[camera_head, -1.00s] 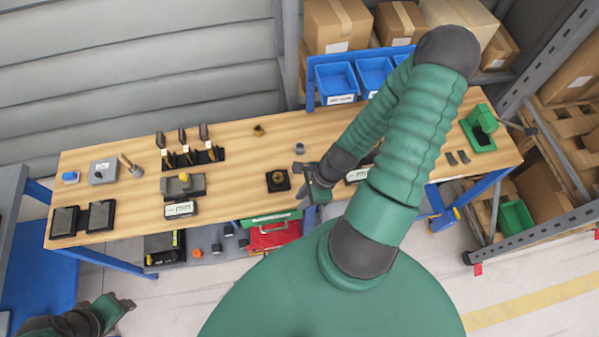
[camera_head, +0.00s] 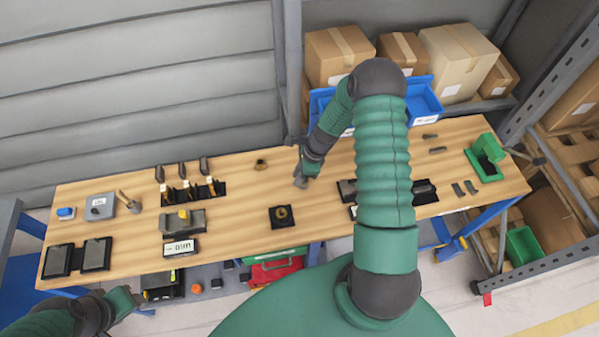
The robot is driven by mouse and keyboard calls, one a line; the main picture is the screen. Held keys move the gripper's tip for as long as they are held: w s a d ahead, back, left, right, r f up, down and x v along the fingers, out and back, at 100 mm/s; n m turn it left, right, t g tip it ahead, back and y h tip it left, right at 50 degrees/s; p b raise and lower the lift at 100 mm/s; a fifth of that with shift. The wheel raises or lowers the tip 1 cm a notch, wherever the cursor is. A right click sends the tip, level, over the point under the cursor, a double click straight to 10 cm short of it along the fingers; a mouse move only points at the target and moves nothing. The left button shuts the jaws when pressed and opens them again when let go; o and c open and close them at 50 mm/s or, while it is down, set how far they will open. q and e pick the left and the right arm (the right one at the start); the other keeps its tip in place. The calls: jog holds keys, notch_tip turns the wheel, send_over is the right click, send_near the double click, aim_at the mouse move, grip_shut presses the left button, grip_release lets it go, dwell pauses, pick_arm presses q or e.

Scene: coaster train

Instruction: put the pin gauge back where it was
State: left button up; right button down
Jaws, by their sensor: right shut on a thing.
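My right gripper (camera_head: 300,179) is over the back middle of the wooden bench (camera_head: 235,222), pointing down. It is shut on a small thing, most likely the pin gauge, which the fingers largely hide. A black block with a brass ring (camera_head: 281,214) sits in front of and left of this gripper. A loose brass ring (camera_head: 261,165) lies behind and to the left. My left gripper (camera_head: 128,298) is low at the left, in front of the bench; its finger opening is unclear.
A black rack with upright pieces (camera_head: 187,188), a grey fixture (camera_head: 183,221), a digital readout (camera_head: 180,248) and two dark trays (camera_head: 77,257) stand to the left. A green device (camera_head: 485,160) is at the right. Blue bins (camera_head: 424,101) are behind. Bare wood surrounds the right gripper.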

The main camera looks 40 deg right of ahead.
jog(key=shift+w+d+f, duration=0.25)
jog(key=shift+w, duration=0.35)
jog(key=shift+w+d+f, duration=0.2)
jog(key=shift+w+d, duration=0.05)
jog(key=shift+w, duration=0.35)
jog(key=f+p, duration=0.2)
jog(key=f, duration=0.1)
jog(key=shift+s+d, duration=0.2)
jog(key=shift+s, duration=0.2)
jog(key=shift+d+f, duration=0.1)
jog(key=c, duration=1.6)
grip_release()
jog(key=shift+w+f, duration=0.1)
jog(key=shift+f, duration=0.05)
jog(key=o, duration=0.3)
jog(key=shift+w, duration=0.2)
pick_arm(q)
jog(key=shift+w+d+r, duration=0.1)
jog(key=shift+w+r, duration=0.2)
jog(key=shift+r, duration=0.2)
jog(key=shift+w+d+r, duration=0.1)
jog(key=shift+w+r, duration=0.15)
jog(key=shift+r, duration=0.25)
jog(key=shift+s, duration=0.2)
pick_arm(e)
jog(key=shift+s+r, duration=0.2)
